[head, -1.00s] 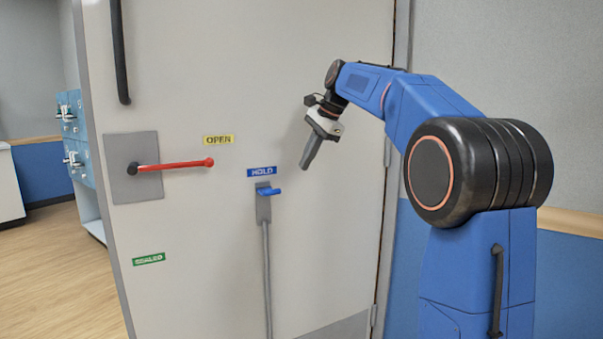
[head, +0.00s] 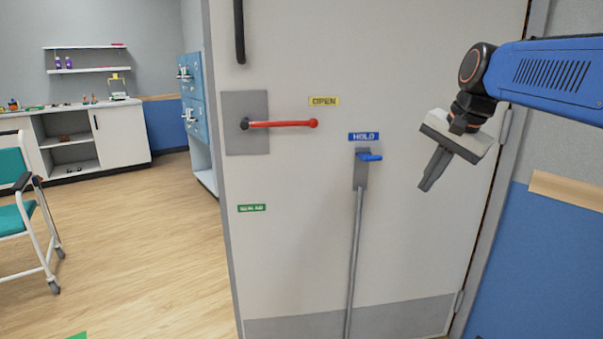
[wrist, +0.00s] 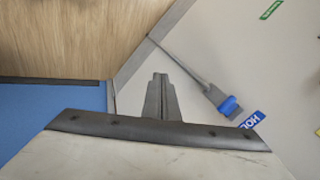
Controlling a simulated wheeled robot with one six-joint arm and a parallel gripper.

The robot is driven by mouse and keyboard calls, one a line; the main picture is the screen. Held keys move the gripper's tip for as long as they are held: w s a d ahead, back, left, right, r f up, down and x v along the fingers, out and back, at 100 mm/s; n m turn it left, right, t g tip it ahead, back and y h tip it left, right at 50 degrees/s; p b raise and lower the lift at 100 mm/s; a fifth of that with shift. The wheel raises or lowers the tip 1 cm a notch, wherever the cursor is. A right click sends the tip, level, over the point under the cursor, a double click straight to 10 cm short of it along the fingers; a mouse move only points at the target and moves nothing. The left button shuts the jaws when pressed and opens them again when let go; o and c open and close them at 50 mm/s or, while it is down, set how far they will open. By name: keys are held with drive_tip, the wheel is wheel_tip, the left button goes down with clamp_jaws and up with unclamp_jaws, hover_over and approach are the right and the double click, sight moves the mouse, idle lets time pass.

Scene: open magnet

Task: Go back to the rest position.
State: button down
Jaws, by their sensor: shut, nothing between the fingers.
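My gripper (head: 432,177) hangs at the right of the head view, in front of the grey door (head: 290,235). Its dark fingers are shut together and empty, pointing down and left. They show in the wrist view too (wrist: 160,92). The gripper is right of the blue hold lever (head: 370,157) and apart from it. That lever sits atop a grey rod under a blue HOLD label (head: 364,136); it also shows in the wrist view (wrist: 229,106). A red handle (head: 282,124) lies level on a grey plate beside the yellow OPEN label (head: 324,101).
The door stands ajar, its free edge at the left. A blue wall panel (head: 555,270) stands close at the right.

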drive_tip(key=s+f+n+h, duration=0.2)
drive_tip(key=s+f+n, duration=0.7)
drive_tip(key=s+f, duration=1.4)
drive_tip(key=shift+s+d+f+n+t, duration=0.15)
drive_tip(key=shift+s+f+n+t, duration=0.15)
drive_tip(key=shift+s, duration=0.4)
drive_tip(key=shift+r, duration=0.1)
